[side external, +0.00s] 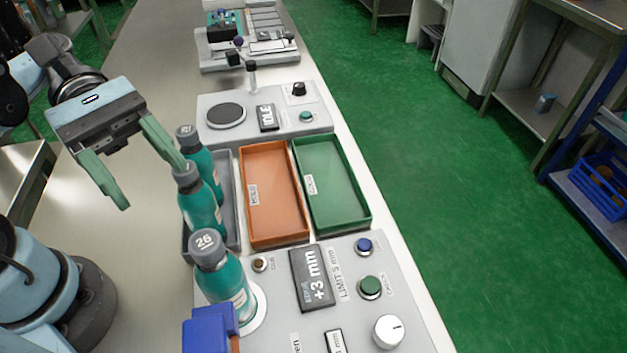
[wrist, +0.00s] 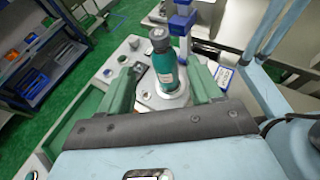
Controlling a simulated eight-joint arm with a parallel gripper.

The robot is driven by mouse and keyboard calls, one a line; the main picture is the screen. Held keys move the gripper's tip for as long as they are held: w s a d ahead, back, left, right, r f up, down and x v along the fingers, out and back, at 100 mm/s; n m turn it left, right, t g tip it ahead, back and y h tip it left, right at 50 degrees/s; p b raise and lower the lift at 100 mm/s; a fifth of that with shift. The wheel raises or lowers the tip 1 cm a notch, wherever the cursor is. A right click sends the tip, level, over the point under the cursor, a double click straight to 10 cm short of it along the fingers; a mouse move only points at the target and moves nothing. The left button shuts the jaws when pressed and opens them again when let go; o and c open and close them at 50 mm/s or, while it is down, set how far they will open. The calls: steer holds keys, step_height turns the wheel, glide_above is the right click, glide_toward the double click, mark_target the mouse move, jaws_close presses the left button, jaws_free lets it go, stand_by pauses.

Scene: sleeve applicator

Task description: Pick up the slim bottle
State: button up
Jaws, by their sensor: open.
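Three teal bottles with grey caps stand upright in the side view. The nearest bottle (side external: 225,275), with 26 on its cap, stands on a round white plate of the front control box. A middle bottle (side external: 200,210) and a rear bottle (side external: 205,165) stand in a grey tray (side external: 232,200). I cannot tell for sure which is the slim bottle. My gripper (side external: 154,187) is open and empty, left of the tray bottles and above the bench. In the wrist view, a teal bottle (wrist: 166,72) on a round plate appears between the open fingers (wrist: 164,66), beyond them.
An orange tray (side external: 272,195) and a green tray (side external: 330,185) lie right of the grey tray. The front control box (side external: 330,310) has a display, buttons and a knob. A blue block (side external: 210,325) stands beside the nearest bottle. Another device (side external: 262,112) stands behind the trays.

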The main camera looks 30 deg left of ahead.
mark_target(209, 251)
steer(key=shift+x, duration=5.95)
jaws_close()
